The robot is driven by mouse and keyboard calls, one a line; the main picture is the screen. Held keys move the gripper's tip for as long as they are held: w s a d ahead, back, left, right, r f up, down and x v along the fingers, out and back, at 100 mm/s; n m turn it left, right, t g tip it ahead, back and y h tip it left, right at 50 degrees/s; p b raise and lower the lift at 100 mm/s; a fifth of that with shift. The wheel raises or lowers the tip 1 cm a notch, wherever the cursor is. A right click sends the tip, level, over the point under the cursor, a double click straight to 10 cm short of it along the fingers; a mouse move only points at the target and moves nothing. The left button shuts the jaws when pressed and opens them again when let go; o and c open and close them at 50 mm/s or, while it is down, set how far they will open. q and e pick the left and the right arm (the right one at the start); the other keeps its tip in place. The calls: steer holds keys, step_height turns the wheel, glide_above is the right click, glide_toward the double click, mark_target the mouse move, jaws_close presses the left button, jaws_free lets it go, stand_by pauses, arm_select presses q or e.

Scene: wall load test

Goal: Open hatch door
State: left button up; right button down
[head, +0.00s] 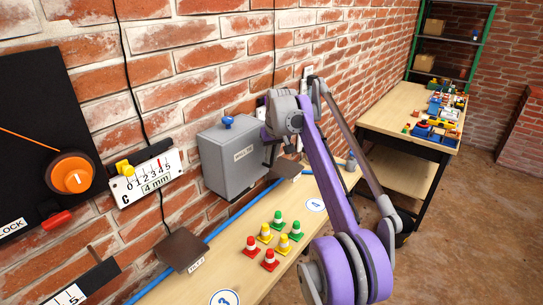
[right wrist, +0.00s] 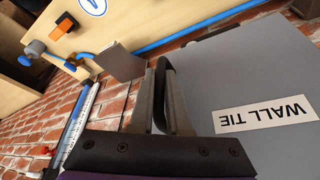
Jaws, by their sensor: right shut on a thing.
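The hatch door is the grey front of a grey metal box (head: 238,178) on the brick wall, with a white "WALL TIE" label. It looks closed in the head view. In the right wrist view the grey door (right wrist: 245,75) fills the right side. My right gripper (head: 268,154) is at the right edge of the door, partly hidden by my purple arm. In the right wrist view my right gripper (right wrist: 160,72) is shut on the black door handle (right wrist: 167,72). My left gripper is not in view.
A blue knob (head: 228,122) sits on top of the box. Below it, a wooden shelf (head: 250,283) carries several small red, yellow and green cones (head: 265,233). A black panel with an orange dial (head: 72,177) is at left. A workbench (head: 393,101) stands at back right.

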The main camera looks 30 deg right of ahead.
steer(key=shift+s, duration=0.1)
stand_by(0.7)
steer(key=s+a+m+g+h, duration=0.2)
steer(key=s+a+m+h, duration=0.15)
steer(key=s+m, duration=0.7)
steer(key=s+a+m+g+p, duration=0.1)
steer(key=s+a, duration=0.7)
steer(key=a, duration=0.3)
steer(key=shift+a+m, duration=0.25)
steer(key=shift+m, duration=0.1)
steer(key=c, duration=0.9)
jaws_free()
